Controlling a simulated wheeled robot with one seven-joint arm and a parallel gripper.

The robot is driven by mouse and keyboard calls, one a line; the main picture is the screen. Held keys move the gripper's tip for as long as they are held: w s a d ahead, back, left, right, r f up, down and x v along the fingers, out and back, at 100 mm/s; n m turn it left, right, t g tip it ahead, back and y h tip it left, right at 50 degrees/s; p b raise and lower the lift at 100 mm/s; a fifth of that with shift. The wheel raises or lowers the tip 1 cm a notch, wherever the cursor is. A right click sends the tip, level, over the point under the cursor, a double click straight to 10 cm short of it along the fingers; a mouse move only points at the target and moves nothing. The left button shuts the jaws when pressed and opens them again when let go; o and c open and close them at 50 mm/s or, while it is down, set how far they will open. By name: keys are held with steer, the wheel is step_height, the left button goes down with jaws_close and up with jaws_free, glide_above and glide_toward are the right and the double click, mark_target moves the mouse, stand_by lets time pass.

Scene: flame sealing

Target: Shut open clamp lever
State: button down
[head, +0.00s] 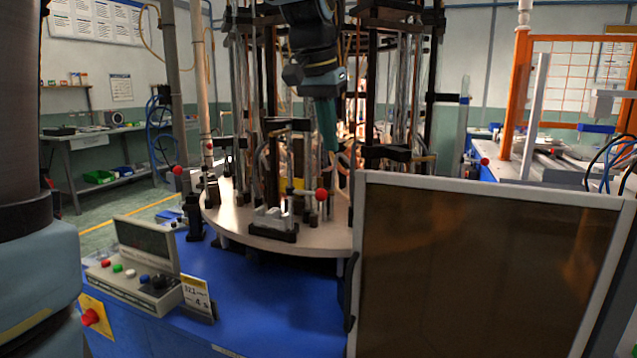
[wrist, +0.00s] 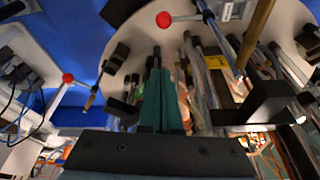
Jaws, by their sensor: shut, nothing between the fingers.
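A clamp lever with a red ball knob (head: 322,194) stands at the front of the round turntable (head: 235,222), by a small grey fixture block. In the wrist view a red knob (wrist: 164,19) sits at the end of a lever pointing sideways, beyond my fingertips; a second red knob (wrist: 68,78) is on the left. I cannot tell for sure which knob matches which between views. My gripper (head: 331,148) reaches down among the turntable's upright rods, above and behind the front knob. Its teal fingers (wrist: 158,72) are shut with nothing between them and appear apart from the levers.
Dark posts, rods and glass tubes crowd the turntable around my gripper. A framed dark panel (head: 480,275) blocks the front right. A control box (head: 135,270) sits on the blue base (head: 265,310). More red knobs (head: 178,170) (head: 485,161) show at either side.

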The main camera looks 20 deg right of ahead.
steer(key=shift+f, duration=0.1)
step_height(320, 180, down, 9)
steer(key=p, duration=0.2)
steer(key=shift+s+a+r, duration=0.2)
steer(key=shift+s+a, duration=0.05)
steer(key=shift+a, duration=0.1)
